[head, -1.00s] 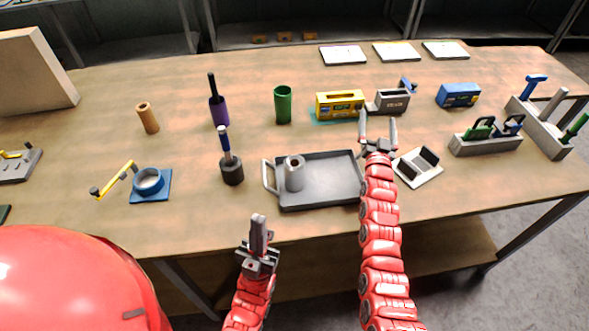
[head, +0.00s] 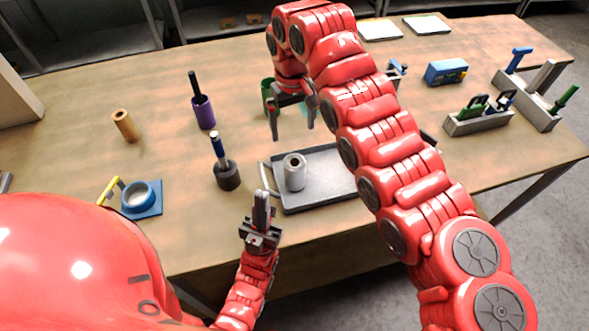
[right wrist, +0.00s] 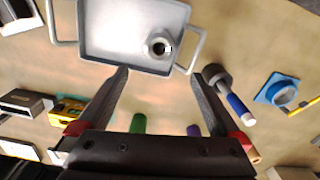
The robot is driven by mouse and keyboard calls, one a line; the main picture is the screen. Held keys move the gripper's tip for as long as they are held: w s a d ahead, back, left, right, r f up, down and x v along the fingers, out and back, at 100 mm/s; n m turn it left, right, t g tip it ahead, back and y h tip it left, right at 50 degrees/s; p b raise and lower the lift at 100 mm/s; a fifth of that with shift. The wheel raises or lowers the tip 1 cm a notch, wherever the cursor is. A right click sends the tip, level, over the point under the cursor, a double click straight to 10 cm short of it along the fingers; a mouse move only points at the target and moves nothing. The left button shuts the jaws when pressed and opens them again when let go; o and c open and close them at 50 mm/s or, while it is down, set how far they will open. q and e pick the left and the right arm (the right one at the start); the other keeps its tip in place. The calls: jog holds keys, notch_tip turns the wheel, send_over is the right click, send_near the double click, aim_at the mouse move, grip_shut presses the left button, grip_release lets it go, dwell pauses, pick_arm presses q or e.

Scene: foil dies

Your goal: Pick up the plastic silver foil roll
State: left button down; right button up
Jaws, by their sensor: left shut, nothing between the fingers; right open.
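The silver foil roll (head: 294,172) stands upright at the left end of a grey tray (head: 318,198). It also shows in the right wrist view (right wrist: 158,45), seen from above, near the tray's corner. My right gripper (head: 291,130) is open and empty, pointing down, above and behind the roll in the head view. In the right wrist view its two fingers (right wrist: 163,78) are spread apart, with the roll beyond their tips. My left gripper (head: 262,196) is shut and empty, at the table's front edge, below and left of the tray.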

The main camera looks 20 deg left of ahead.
aim_at(294, 156)
notch_tip(294, 156, down, 12)
jog(key=p, duration=0.3)
jog(key=shift+r, duration=0.25)
notch_tip(294, 156, down, 4)
jog(key=p, duration=0.2)
jog(key=shift+d+f+p, duration=0.1)
jog(key=shift+f+p, duration=0.05)
jog(key=shift+p, duration=0.2)
jog(key=shift+f, duration=0.6)
jog(key=shift+c, duration=0.2)
jog(key=c, duration=1.5)
jog(key=shift+w+r, duration=0.1)
jog(key=shift+r, duration=0.05)
